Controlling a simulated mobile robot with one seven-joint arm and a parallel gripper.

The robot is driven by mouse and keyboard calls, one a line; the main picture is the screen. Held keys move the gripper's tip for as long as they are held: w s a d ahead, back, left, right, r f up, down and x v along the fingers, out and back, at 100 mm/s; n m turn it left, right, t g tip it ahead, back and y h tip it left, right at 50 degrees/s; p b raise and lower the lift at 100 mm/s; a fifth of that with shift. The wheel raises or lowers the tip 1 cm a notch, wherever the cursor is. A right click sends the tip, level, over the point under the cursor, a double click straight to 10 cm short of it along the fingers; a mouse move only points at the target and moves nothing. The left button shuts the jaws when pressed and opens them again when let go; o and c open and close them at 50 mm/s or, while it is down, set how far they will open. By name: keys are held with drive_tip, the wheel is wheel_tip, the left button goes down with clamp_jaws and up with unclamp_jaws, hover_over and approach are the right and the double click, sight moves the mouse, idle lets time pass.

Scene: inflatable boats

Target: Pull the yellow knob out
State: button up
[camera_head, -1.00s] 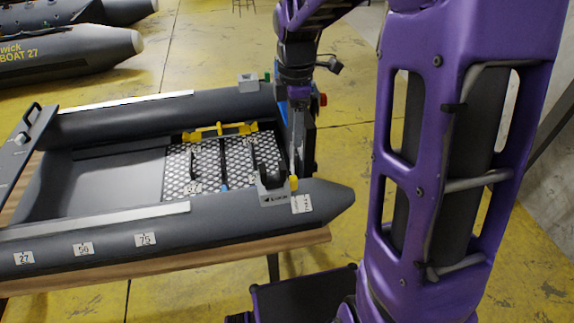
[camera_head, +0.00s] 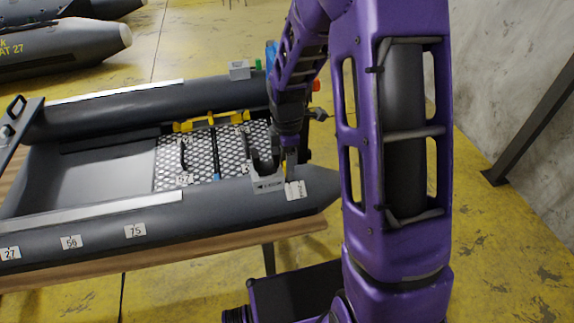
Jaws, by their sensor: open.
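The inflatable boat (camera_head: 110,222) lies on a wooden table with its pointed tube end to the right. A grey bracket (camera_head: 268,181) sits on the near tube, close to a white label (camera_head: 296,189).
A perforated floor plate (camera_head: 200,172) with black handles lies inside the boat. A yellow bar (camera_head: 210,121) crosses behind it. A second grey block (camera_head: 239,70) stands on the far tube. A dark post (camera_head: 540,105) stands by the wall at right.

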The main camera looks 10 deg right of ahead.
drive_tip(key=shift+f, duration=0.15)
clamp_jaws()
idle(1.4)
